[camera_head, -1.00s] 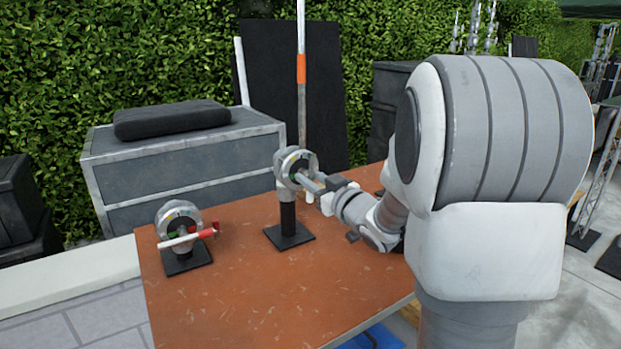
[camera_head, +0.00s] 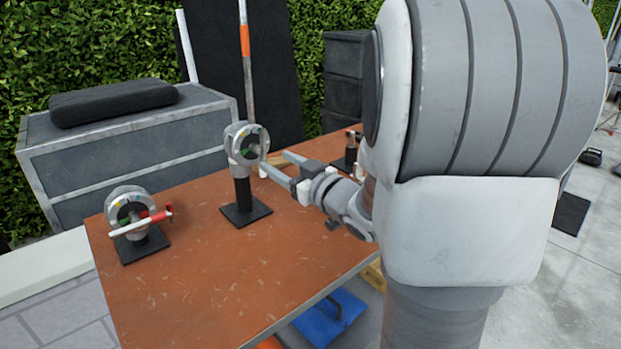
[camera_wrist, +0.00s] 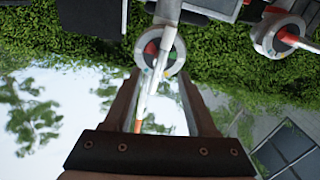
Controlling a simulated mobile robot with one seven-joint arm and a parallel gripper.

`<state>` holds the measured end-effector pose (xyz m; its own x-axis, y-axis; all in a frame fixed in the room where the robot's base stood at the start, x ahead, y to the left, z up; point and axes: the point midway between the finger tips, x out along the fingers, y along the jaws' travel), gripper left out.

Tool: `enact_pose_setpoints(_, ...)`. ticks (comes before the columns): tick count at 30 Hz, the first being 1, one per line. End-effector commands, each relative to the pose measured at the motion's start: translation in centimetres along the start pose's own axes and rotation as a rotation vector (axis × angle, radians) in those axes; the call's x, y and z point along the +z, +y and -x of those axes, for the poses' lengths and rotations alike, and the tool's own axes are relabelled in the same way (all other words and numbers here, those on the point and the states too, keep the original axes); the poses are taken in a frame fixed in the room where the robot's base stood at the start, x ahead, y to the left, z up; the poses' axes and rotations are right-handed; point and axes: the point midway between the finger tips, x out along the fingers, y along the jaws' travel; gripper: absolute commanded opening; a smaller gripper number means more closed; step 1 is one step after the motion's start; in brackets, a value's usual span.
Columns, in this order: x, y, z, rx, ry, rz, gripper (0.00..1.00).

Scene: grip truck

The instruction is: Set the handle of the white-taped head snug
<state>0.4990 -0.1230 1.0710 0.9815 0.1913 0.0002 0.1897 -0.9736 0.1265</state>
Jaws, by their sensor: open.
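The middle head (camera_head: 247,143), a grey ring with a coloured dial, stands on a black post on the table. In the wrist view this head (camera_wrist: 160,52) appears upside down, with a pale bar (camera_wrist: 152,88) crossing its face; I cannot tell where handle ends and background pole begins. A small white piece (camera_head: 263,171) shows just below the head, perhaps white tape. My gripper (camera_head: 278,164) is open and empty, right of the head, fingers pointing towards it. In the wrist view, the gripper's fingers (camera_wrist: 160,76) frame the pale bar, without visible contact.
A second head (camera_head: 131,208) with a red-and-white handle (camera_head: 141,221) stands at the left; it also shows in the wrist view (camera_wrist: 277,36). A third fixture (camera_head: 351,150) stands behind my arm, partly hidden. The brown table (camera_head: 215,275) is clear in front.

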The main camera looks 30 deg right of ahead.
Motion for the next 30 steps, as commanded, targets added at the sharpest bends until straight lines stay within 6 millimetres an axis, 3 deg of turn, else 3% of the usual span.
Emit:
enact_pose_setpoints(6,-0.2,0.1,5.6,0.006,0.001,-0.001,0.57)
enact_pose_setpoints(12,0.2,0.0,8.9,0.001,0.004,0.002,0.57)
enact_pose_setpoints(18,0.1,0.0,10.2,0.001,0.002,0.0,0.57)
enact_pose_setpoints(30,0.0,0.0,10.3,0.0,-0.001,0.0,0.57)
